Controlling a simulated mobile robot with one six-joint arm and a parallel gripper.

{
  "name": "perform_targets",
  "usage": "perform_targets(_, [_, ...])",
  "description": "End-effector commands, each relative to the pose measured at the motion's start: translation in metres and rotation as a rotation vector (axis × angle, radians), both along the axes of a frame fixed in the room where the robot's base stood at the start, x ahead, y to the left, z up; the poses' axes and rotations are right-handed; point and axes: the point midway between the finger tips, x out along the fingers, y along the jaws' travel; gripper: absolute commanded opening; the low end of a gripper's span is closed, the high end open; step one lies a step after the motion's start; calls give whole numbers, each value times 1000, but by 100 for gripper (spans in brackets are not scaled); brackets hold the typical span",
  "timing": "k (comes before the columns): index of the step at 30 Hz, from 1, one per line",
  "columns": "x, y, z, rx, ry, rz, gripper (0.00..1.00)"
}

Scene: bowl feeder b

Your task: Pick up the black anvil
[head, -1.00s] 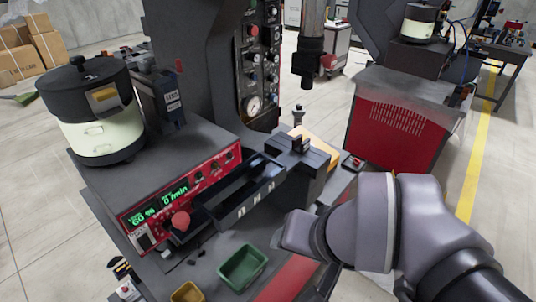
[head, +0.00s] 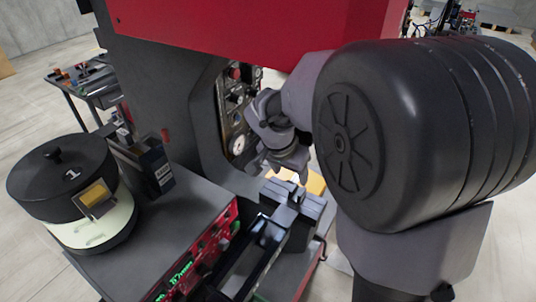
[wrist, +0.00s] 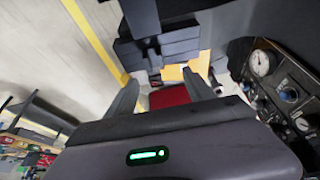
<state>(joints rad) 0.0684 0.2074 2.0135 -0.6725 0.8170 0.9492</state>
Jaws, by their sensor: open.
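The black anvil, as best I can tell, is the dark stepped block (head: 310,204) at the end of the black chute in the head view. A small raised dark piece sits on its top. Dark stepped blocks, apparently the same part (wrist: 172,46), show at the top of the wrist view, beyond the fingertips. My gripper (head: 285,177) hangs just above and behind the block in the head view. Its two fingers (wrist: 160,90) are apart in the wrist view, with nothing held between them. Part of the block's far side is hidden.
A yellow-orange surface (head: 316,184) lies behind the block. A tall dark machine column (head: 165,90) with a gauge panel (head: 236,115) stands close to my gripper. A round bowl feeder (head: 70,185) stands at the left. My arm covers the right side.

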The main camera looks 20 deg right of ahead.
Motion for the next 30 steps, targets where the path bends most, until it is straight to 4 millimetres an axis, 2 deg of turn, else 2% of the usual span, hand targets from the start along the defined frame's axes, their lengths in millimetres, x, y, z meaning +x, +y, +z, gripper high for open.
perform_targets(1, [1,-4,-14,1,5,-2,62])
perform_targets(3, [5,-8,-29,1,5,-2,62])
perform_targets(8, [10,-16,-50,1,4,0,62])
perform_targets(15, [21,-30,-96,1,5,0,62])
perform_targets(18, [24,-33,-104,1,3,1,62])
perform_targets(24, [24,-33,-103,2,2,2,62])
perform_targets(30, [24,-33,-103,2,2,2,23])
